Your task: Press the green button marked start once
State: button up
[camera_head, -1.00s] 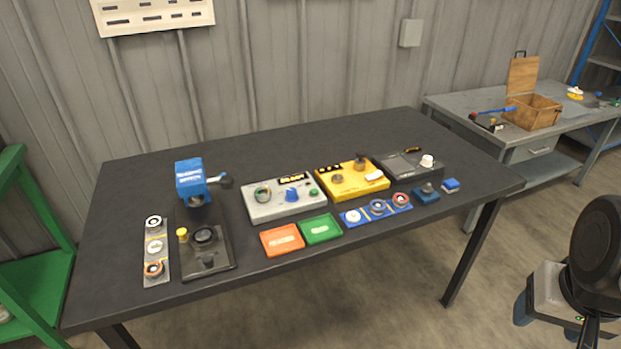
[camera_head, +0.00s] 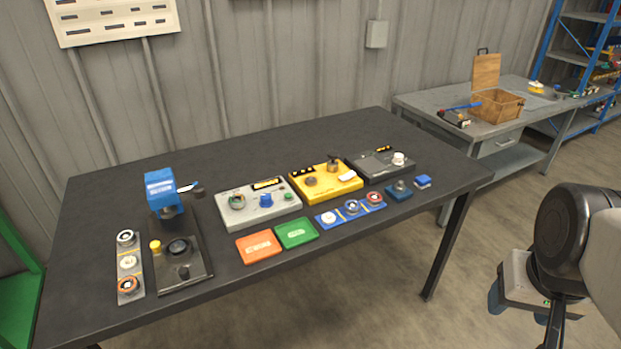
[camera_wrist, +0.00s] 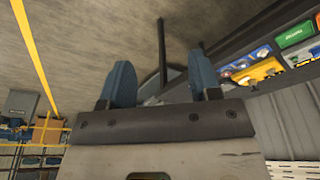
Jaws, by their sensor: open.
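A grey control box (camera_head: 285,211) stands on the dark table, left of a yellow box. It carries a small green button (camera_head: 289,197) at its right, a blue knob (camera_head: 265,200) in the middle and a green-ringed round control (camera_head: 237,202) at its left. Lettering by the button is too small to read. My gripper (camera_head: 515,308) is off the table's right side, low over the floor and far from the grey box. In the wrist view its two blue fingers (camera_wrist: 162,85) stand apart with nothing between them.
The yellow box (camera_head: 327,184) and a dark box (camera_head: 380,164) stand to the right. Orange (camera_head: 259,247) and green trays (camera_head: 296,233) lie in front. A blue-headed device (camera_head: 160,190) stands left. A grey bench (camera_head: 440,113) is behind right. The table's back is clear.

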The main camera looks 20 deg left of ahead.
grip_shut()
dwell(1.5)
